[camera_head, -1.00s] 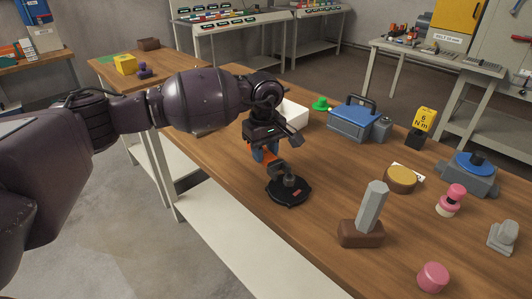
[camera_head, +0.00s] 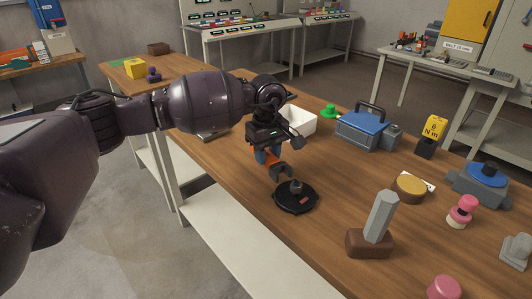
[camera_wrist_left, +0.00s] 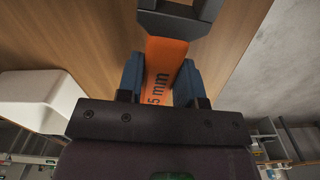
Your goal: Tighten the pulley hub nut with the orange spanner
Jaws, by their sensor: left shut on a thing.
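My left gripper (camera_head: 266,154) is shut on the orange spanner (camera_wrist_left: 164,65), its blue fingers on both sides of the orange handle. Lettering ending in "5 mm" shows on the handle in the left wrist view. The spanner's dark open jaw (camera_head: 281,171) points down and right, toward the black round pulley (camera_head: 294,204) on the wooden bench. The grey hub nut (camera_head: 296,187) stands at the pulley's middle. The jaw appears just short of the nut and apart from it; its height above it is hard to judge. My right gripper is not in view.
A white open box (camera_head: 303,122) is behind the gripper. A brown block with a grey hexagonal post (camera_head: 380,217) stands right of the pulley. A blue toolbox (camera_head: 362,132), a yellow "6 N m" sign (camera_head: 434,127) and a round tan-topped piece (camera_head: 409,188) are farther right. Bench around the pulley is clear.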

